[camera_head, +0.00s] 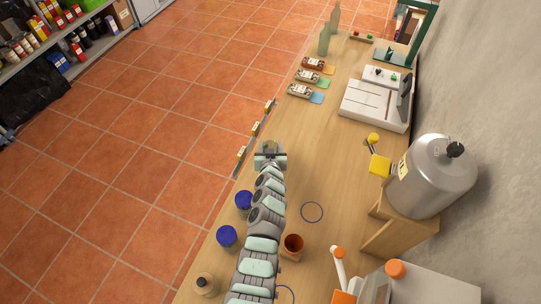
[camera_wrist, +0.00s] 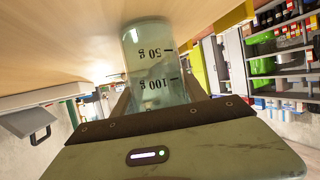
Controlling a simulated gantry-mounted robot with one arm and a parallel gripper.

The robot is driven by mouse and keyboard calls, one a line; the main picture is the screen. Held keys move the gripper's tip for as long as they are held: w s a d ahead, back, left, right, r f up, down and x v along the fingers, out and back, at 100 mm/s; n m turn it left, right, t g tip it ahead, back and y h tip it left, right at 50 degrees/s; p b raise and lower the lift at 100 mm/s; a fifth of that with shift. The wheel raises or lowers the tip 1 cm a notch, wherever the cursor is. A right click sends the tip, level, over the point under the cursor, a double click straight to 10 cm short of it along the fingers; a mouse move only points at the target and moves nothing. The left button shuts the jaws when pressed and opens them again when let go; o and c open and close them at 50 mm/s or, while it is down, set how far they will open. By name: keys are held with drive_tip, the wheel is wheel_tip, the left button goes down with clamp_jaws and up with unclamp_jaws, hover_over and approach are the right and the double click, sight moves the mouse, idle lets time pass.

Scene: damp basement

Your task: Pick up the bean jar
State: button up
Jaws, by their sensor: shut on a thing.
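My gripper (camera_head: 270,148) is over the left part of the wooden bench in the head view, near its left edge. In the wrist view my gripper (camera_wrist: 159,92) is shut on a clear, greenish see-through jar (camera_wrist: 150,48). Its "50 g" and "100 g" marks appear upside down, and no beans show in it. I cannot tell whether it touches the bench. Two jars with blue lids, a nearer one (camera_head: 227,237) and a farther one (camera_head: 244,200), stand left of my arm. A cork-topped jar (camera_head: 205,284) stands nearer still. None of their contents can be made out.
The wooden bench (camera_head: 335,165) has bare room right of my gripper. A brown cup (camera_head: 293,245) stands close right of my arm. A large metal tank (camera_head: 435,175) sits on a wooden stand by the wall. A white scale-like device (camera_head: 373,107) and green bottles (camera_head: 324,42) stand farther back.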

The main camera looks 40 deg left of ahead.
clamp_jaws()
idle(0.3)
